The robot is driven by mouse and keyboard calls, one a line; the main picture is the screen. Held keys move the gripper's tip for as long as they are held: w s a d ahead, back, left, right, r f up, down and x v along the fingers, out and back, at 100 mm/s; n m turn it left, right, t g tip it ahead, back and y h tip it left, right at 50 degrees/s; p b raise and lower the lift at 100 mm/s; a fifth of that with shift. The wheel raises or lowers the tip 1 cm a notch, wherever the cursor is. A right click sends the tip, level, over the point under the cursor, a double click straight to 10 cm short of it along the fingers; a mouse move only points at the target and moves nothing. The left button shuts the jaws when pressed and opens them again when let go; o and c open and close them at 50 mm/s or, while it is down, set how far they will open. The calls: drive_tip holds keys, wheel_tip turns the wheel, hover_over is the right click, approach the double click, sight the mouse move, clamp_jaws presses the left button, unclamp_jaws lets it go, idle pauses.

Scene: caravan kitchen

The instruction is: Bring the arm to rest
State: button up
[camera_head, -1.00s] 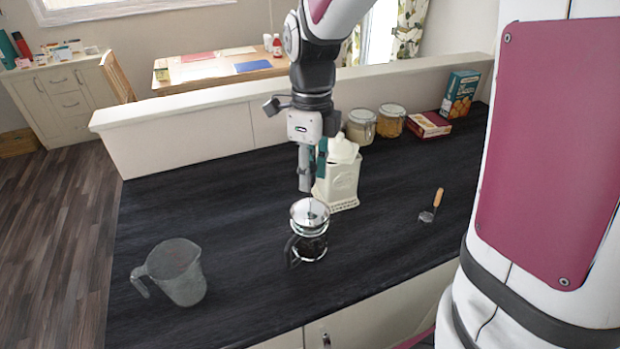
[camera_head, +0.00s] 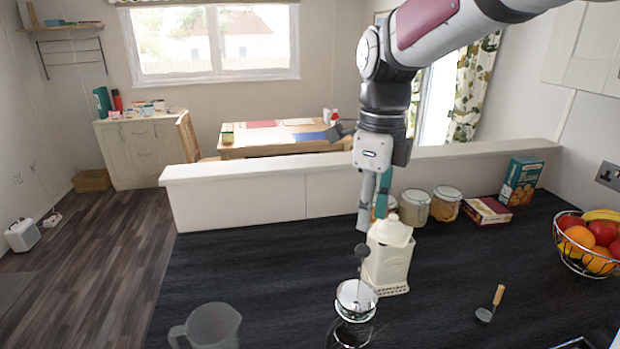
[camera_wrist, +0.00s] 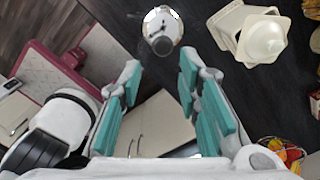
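My gripper (camera_head: 372,203) hangs pointing down above the dark worktop (camera_head: 270,265), empty, its fingertips above the French press. In the wrist view my gripper (camera_wrist: 158,82) shows its two teal-padded fingers spread apart with nothing between them. The French press (camera_head: 356,300) stands upright on the worktop, with a shiny lid and its plunger rod and dark knob sticking up. The bottom of its body is cut off in the head view. It also shows in the wrist view, where the lid (camera_wrist: 163,28) lies beyond the fingertips.
A cream canister (camera_head: 388,262) stands close behind the press. A clear jug (camera_head: 212,326) is at front left, a wooden-handled scoop (camera_head: 491,303) at right. Jars (camera_head: 446,203), boxes (camera_head: 521,181) and a fruit bowl (camera_head: 588,242) line the back and right.

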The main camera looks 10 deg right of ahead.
drive_tip(key=s+r+n+t, duration=0.1)
drive_tip(key=s+n+t, duration=0.4)
drive_tip(key=s+n, duration=1.1)
drive_tip(key=n, duration=1)
drive_tip(key=shift+s+a+r+t, duration=0.15)
drive_tip(key=shift+s+r+t, duration=0.15)
drive_tip(key=shift+r, duration=0.1)
